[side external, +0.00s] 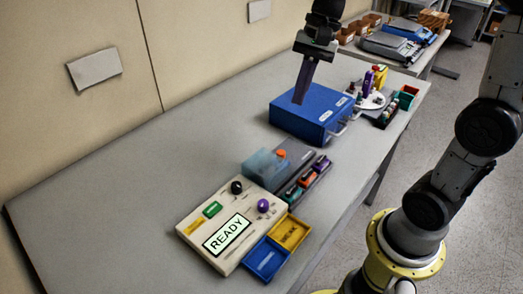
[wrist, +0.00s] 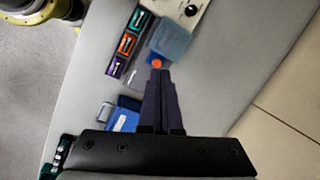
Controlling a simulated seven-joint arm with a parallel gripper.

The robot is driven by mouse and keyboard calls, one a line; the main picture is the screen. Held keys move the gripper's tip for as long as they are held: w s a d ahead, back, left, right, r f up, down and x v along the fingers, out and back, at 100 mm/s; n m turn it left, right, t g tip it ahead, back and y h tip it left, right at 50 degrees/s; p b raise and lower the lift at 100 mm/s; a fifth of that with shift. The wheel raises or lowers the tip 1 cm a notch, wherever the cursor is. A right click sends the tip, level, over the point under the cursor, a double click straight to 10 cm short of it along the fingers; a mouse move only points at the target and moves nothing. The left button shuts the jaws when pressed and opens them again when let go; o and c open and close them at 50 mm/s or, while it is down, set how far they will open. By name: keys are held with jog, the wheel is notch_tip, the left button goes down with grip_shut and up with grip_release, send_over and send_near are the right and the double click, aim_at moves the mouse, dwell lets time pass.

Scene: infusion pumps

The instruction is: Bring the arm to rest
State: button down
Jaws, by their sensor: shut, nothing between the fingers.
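My gripper (side external: 300,98) hangs in front of or above the blue box (side external: 312,115) in the side external view, its long dark fingers closed together with nothing between them. In the wrist view the shut fingers (wrist: 160,74) point toward the orange knob (wrist: 157,62) beside a translucent blue block (wrist: 171,40). The fingers hide part of the blue box in the wrist view. I cannot tell the exact height of the fingertips. A cream pump panel (side external: 188,216) with a READY display (side external: 227,236) lies on the grey table (side external: 120,190).
Blue (side external: 265,261) and yellow (side external: 290,232) trays adjoin the panel. A rack of coloured vials (side external: 305,178) lies beside the grey unit. A round white stand (side external: 370,101) holds bottles behind the blue box. The table's left part is clear, bounded by a wall (side external: 60,120).

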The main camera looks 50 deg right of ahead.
jog(key=s+a+f+n+t+h, duration=0.1)
jog(key=s+n+t, duration=0.3)
jog(key=s+n, duration=0.9)
jog(key=s+f+h, duration=0.1)
jog(key=s, duration=0.1)
jog(key=shift+s+a+f+h, duration=0.2)
jog(key=shift+s+h, duration=0.15)
jog(key=shift+h, duration=0.05)
dwell(0.7)
